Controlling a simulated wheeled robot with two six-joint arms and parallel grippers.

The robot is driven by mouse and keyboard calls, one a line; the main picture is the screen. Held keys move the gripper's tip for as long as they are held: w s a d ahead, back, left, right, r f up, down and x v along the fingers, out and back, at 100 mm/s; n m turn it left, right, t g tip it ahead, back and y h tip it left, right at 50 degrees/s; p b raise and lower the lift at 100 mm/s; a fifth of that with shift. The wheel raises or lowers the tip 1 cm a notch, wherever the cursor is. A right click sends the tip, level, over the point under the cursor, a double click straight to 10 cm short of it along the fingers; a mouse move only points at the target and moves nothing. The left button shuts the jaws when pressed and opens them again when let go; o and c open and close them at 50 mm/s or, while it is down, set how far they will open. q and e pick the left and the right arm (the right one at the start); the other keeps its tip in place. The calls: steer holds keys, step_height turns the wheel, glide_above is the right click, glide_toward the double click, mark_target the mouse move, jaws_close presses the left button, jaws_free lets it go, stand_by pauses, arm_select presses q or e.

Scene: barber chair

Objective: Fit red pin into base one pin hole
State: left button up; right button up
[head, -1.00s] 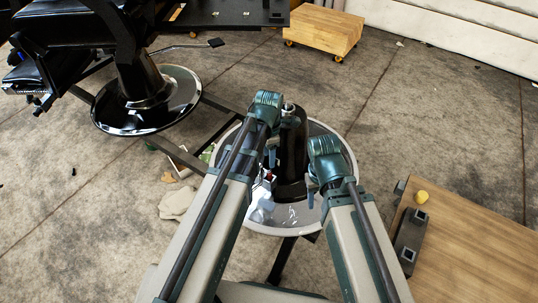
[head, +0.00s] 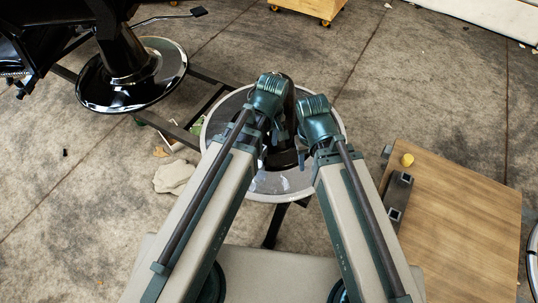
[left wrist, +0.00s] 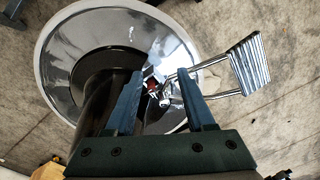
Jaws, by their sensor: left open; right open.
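The round shiny base (head: 272,187) with a dark column lies ahead of me, and its dish fills the upper left of the left wrist view (left wrist: 62,58). I cannot tell if it is base one, and no pin hole is clear. A small red thing (left wrist: 152,86), perhaps the red pin, shows between my left fingers in the left wrist view, further off amid shiny metal parts. My left gripper (head: 279,136) is open over the dish. My right gripper (head: 303,156) is open beside it, close to the column, its tips partly hard to make out.
A black chair base (head: 130,85) is at the upper left. A pale cloth (head: 174,177) lies on the floor. A ribbed chrome footrest (left wrist: 248,66) is near my left gripper.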

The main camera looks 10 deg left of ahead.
arm_select(q)
steer(key=s+m, duration=0.1)
steer(key=m, duration=0.2)
steer(key=s+d+m, duration=0.1)
steer(key=s+m, duration=0.1)
steer(key=m, duration=0.2)
steer(key=s+m, duration=0.2)
steer(key=m, duration=0.2)
steer(key=shift+s+d, duration=0.25)
step_height(320, 180, up, 17)
steer(key=p, duration=1.7)
